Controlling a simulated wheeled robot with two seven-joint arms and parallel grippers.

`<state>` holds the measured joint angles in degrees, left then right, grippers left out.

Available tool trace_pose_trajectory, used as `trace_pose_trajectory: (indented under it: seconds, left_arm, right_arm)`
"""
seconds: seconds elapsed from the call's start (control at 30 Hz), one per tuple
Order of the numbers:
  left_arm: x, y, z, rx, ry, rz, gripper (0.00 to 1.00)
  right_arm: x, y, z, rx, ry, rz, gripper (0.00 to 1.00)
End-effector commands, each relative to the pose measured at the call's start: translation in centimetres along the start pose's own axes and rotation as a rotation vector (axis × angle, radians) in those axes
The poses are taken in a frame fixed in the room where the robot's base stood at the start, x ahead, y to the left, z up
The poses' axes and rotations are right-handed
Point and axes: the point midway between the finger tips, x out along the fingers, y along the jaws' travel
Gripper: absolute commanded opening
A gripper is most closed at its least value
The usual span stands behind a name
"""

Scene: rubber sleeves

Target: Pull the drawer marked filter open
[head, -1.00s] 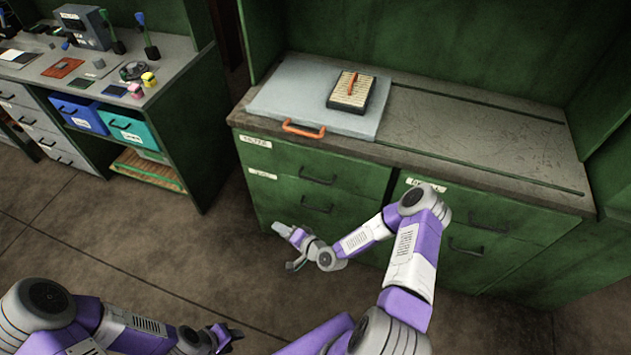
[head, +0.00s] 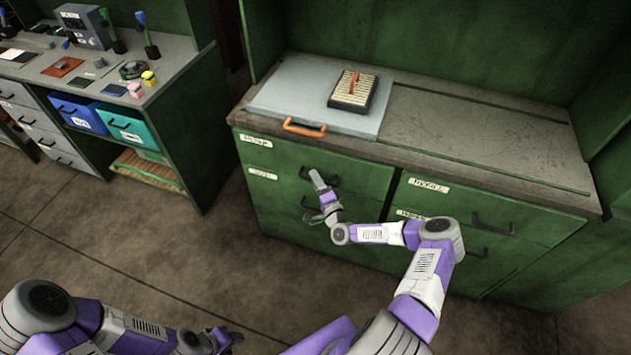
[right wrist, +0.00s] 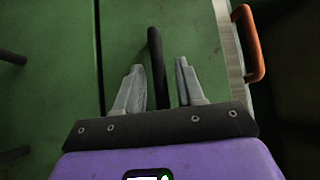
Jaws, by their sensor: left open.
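The drawer marked filter is the top left drawer (head: 352,178) of the green cabinet, with a white label (head: 255,141) at its upper left. It looks shut. Its dark bar handle (right wrist: 156,60) shows between the fingers of my right gripper (right wrist: 160,80) in the right wrist view. The right gripper is open, its fingers on either side of the handle; I cannot tell whether they touch it. In the head view the right gripper (head: 317,184) partly covers the handle. My left gripper (head: 226,338) is open and empty, low over the floor, far from the cabinet.
A grey board (head: 290,85) with an orange handle (head: 304,128) lies on the worktop above the drawer, bearing a ribbed block (head: 352,91). Another drawer with a dark handle (head: 310,205) is below. A cluttered bench (head: 170,75) stands left. Floor before the cabinet is clear.

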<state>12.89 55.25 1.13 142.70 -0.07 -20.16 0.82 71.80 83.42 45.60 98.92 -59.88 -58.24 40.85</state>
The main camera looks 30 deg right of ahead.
Motion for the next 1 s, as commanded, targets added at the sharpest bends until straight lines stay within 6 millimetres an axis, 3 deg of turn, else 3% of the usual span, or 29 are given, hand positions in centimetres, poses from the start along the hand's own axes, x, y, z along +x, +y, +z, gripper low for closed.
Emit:
trace_pose_trajectory:
  seconds: [0.3, 0.5, 0.57, 1.0]
  left_arm:
    - [0.03, -0.01, 0.00, 0.000, 0.000, 0.000, 0.43]
    - [0.03, -0.01, 0.01, 0.000, 0.000, 0.000, 0.43]
    - [0.03, -0.01, 0.01, 0.000, 0.000, 0.000, 0.43]
    - [-0.03, 0.01, 0.01, 0.000, 0.000, 0.000, 0.43]
  right_arm:
    - [0.33, -0.05, 0.06, 0.001, -0.001, 0.000, 0.37]
    - [0.31, -0.04, 0.06, 0.001, -0.001, 0.000, 0.06]
    - [0.31, -0.04, 0.06, 0.001, -0.001, 0.000, 0.00]
    - [0.15, -0.19, 0.98, 0.003, -0.010, 0.000, 0.00]
